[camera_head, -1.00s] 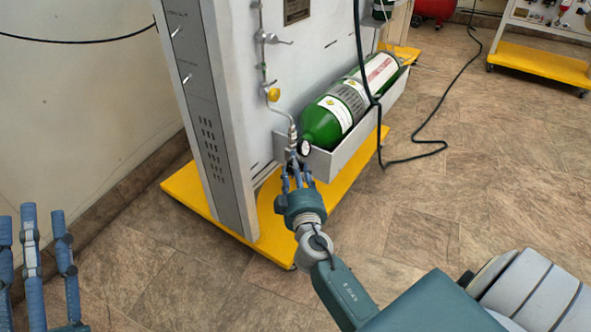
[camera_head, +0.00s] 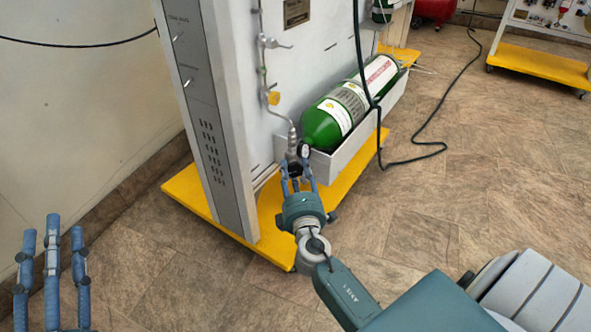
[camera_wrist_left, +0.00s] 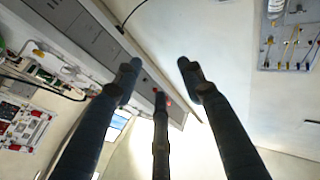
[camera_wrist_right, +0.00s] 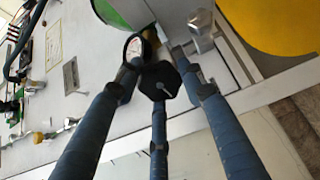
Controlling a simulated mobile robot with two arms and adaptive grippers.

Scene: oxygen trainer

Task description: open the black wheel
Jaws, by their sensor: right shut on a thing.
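The black wheel (camera_wrist_right: 158,82) is a dark, many-sided knob at the centre of the right wrist view. In the head view it is a small dark spot (camera_head: 295,169), mostly hidden by the fingers, at the near end of the green cylinder (camera_head: 322,127). My right gripper (camera_head: 297,180) is shut on it, with fingers on both sides of the wheel. A round gauge (camera_wrist_right: 134,48) sits just beside the wheel. My left gripper (camera_head: 52,232) is open and empty at the lower left, far from the wheel.
The cylinder lies in a grey tray (camera_head: 352,146) on the grey panel cabinet (camera_head: 217,110). A pipe with a yellow knob (camera_head: 273,98) runs above the wheel. A black cable (camera_head: 415,155) hangs onto the floor.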

